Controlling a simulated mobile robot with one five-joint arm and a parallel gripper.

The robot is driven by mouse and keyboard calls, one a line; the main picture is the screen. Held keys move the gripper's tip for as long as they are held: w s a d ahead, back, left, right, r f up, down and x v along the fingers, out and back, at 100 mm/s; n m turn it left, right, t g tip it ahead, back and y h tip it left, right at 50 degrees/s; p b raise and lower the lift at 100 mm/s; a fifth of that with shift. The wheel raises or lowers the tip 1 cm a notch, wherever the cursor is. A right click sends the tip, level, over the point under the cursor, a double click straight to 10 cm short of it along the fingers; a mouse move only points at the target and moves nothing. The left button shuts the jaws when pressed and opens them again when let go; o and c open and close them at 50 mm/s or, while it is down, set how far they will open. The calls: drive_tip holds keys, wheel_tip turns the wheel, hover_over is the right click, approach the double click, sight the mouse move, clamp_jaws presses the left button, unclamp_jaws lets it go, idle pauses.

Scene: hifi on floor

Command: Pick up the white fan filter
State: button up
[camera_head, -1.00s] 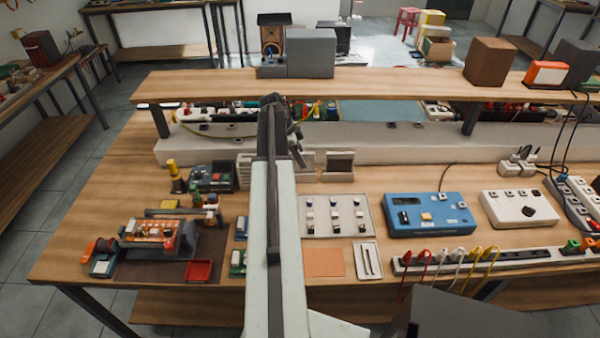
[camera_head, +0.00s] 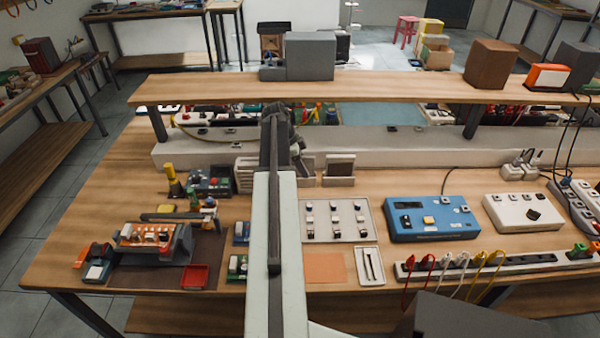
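A pale slatted piece (camera_head: 246,174) stands on the bench, partly hidden behind my arm; it may be the white fan filter, but I cannot tell for sure. Part of a similar pale piece shows just right of my arm (camera_head: 306,170). My gripper (camera_head: 287,130) is the dark end of my pale arm, in front of the long white ledge and below the raised shelf. My arm hides much of what lies beneath it. The fingers are too dark and small to tell whether they are open or shut, and I see nothing held.
The raised shelf (camera_head: 400,85) crosses behind my gripper and carries a grey box (camera_head: 310,56). A grey holder (camera_head: 339,168), a switch tray (camera_head: 360,219) and a blue device (camera_head: 431,218) lie to the right. A red tray (camera_head: 195,277) and a small fixture lie left.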

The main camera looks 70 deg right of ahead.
clamp_jaws()
drive_tip(key=shift+r, duration=0.15)
wheel_tip(320, 180, up, 28)
drive_tip(key=p, duration=2.8)
